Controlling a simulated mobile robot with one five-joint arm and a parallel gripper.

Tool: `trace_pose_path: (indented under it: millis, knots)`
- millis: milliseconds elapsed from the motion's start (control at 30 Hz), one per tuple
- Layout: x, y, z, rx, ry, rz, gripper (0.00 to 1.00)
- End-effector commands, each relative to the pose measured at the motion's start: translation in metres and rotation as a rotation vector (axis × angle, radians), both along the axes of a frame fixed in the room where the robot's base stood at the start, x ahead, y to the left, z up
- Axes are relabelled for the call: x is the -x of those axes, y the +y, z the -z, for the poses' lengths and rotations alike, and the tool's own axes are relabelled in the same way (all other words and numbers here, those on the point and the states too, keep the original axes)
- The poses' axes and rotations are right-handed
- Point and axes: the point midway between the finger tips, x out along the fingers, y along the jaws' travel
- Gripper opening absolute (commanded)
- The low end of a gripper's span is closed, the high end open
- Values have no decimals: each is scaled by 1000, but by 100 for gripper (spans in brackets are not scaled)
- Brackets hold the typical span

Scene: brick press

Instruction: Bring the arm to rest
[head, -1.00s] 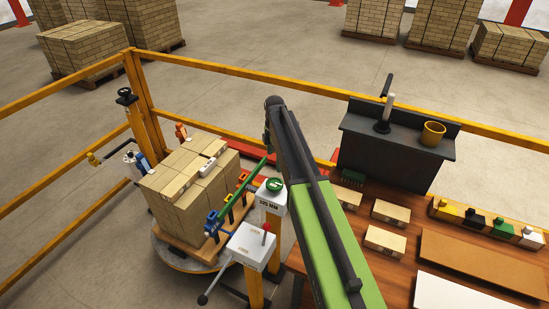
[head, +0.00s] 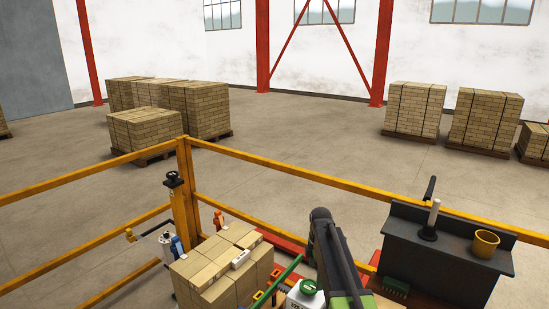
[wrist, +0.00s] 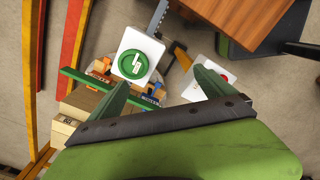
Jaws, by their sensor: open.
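My arm (head: 335,258) reaches out at the lower middle of the head view, its near part cut off by the bottom edge. My gripper (wrist: 161,76) shows in the wrist view with its two dark green fingers wide apart and nothing held between them. Past the fingers is a white post top with a green button (wrist: 132,64); it also shows in the head view (head: 309,287). Whether the fingers touch anything below cannot be told. A stack of tan bricks (head: 222,272) stands left of the arm, with a green bar (wrist: 88,84) beside it.
A yellow rail fence (head: 90,178) runs behind and left. A dark stand (head: 440,262) holding a yellow cup (head: 485,243) is at right. Brick pallets (head: 411,108) stand far off on open floor.

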Motion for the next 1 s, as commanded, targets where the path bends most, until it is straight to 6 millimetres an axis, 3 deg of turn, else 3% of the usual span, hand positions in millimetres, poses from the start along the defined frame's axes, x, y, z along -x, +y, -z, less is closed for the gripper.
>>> trace_pose_path:
  millis: [33, 167, 300, 400, 500, 633, 1000]
  knots:
    - [32, -2, 12, 0, 0, 65, 94]
    - [100, -5, 26, 1, 0, 371, 94]
    - [176, -7, 33, 2, -1, 867, 94]
    - [206, -7, 30, 3, -1, 1201, 94]
    - [213, -7, 30, 2, -1, 1451, 94]
    - [209, -7, 30, 3, -1, 1626, 94]
    - [209, -7, 30, 3, -1, 1664, 94]
